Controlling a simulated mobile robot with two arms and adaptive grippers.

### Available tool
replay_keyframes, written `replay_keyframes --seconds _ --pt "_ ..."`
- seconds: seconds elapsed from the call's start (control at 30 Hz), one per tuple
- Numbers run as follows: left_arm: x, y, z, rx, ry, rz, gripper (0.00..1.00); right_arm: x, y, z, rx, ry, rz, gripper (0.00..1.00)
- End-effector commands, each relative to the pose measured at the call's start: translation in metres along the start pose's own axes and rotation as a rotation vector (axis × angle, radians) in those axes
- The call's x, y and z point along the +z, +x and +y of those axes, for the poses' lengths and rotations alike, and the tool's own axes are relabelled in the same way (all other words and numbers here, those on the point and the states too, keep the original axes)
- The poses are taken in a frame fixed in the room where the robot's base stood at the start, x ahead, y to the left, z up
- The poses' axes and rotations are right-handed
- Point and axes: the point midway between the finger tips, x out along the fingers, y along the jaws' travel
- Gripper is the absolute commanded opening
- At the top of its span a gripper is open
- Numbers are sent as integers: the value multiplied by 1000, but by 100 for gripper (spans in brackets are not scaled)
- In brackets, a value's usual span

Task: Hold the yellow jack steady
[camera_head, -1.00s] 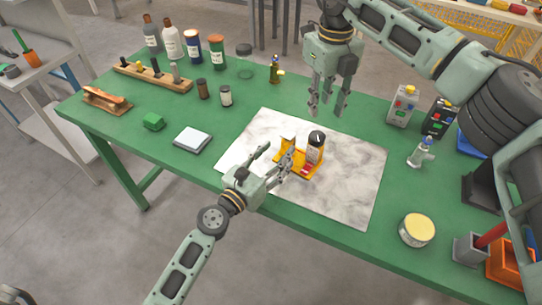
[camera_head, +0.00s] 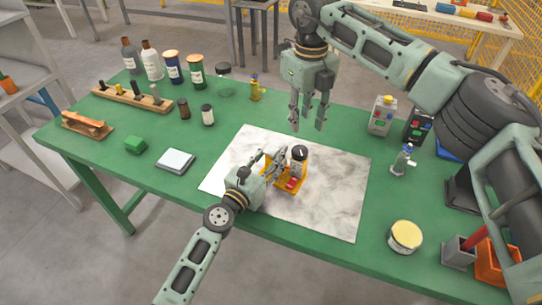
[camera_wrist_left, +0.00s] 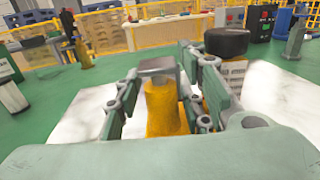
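The yellow jack (camera_head: 288,187) stands on the marbled mat (camera_head: 333,203), with a dark-topped cylinder (camera_head: 299,155) at its back and a red part low on its front. My left gripper (camera_head: 270,157) is at the jack's left end and hides part of it. In the left wrist view, the jack's yellow post (camera_wrist_left: 162,105) with a grey cap stands between the two fingers. A gap shows between the post and the left finger; contact on the right is unclear. My right gripper (camera_head: 307,115) is open and empty, above the table behind the jack.
Bottles (camera_head: 173,66) and a wooden rack (camera_head: 134,98) stand at the back left. A yellow-lidded tin (camera_head: 405,236) stands to the right. The mat's right part is clear.

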Motion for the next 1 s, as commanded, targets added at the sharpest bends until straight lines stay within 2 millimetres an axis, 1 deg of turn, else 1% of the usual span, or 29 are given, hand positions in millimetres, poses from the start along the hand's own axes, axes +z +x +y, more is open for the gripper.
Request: replay_keyframes --seconds 0.03,0.37,0.6,0.63,0.7,0.77,0.87,0.97,1.0 --pt "0 0 0 0 0 0 29 0 0 0 0 0 0 31" --pt "0 0 0 0 0 0 0 0 0 0 0 0 0 31" --pt "0 0 0 0 0 0 0 0 0 0 0 0 0 31" --pt "0 0 0 0 0 0 0 0 0 0 0 0 0 32" --pt "0 0 0 0 0 0 0 0 0 0 0 -4 0 38" --pt "0 0 0 0 0 0 0 0 0 0 0 -21 0 39" --pt "0 0 0 0 0 0 0 0 -1 0 0 -92 0 39" --pt "0 0 0 0 0 0 0 0 -2 -1 0 -223 0 39" --pt "0 0 0 0 0 0 0 0 -3 -1 0 -290 0 39"
